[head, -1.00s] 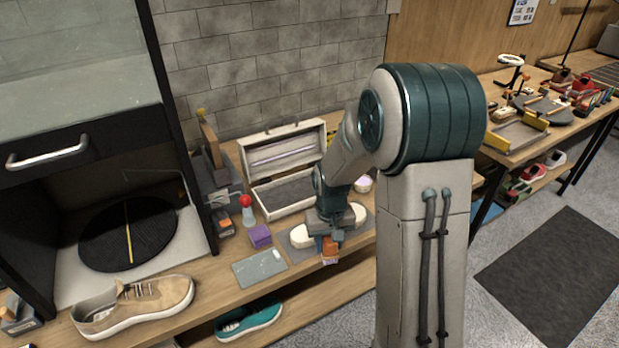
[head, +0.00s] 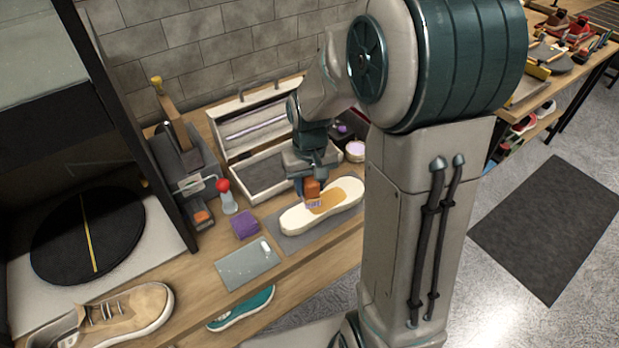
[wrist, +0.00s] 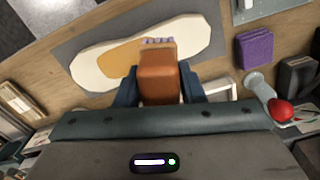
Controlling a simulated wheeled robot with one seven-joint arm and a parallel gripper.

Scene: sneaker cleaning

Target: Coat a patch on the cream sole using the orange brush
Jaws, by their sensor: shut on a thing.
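The cream sole (head: 297,220) lies flat on a dark grey mat (head: 273,217) on the wooden bench, with a tan-orange patch (head: 345,191) across its middle. It also shows at the top of the wrist view (wrist: 192,40). My gripper (head: 309,186) is shut on the orange brush (head: 312,189) above the sole. In the wrist view the orange brush (wrist: 158,75) stands between my two dark blue fingers (wrist: 157,85), its pale purple bristle end at the edge of the tan patch. Whether the bristles touch the sole I cannot tell.
A purple block (head: 245,226) and a grey plate (head: 249,265) lie left of the sole. A red-topped bottle (head: 227,196) and an open box (head: 262,172) stand behind. A round tub (head: 355,151) is behind the sole's right end. A tan sneaker (head: 125,316) sits front left.

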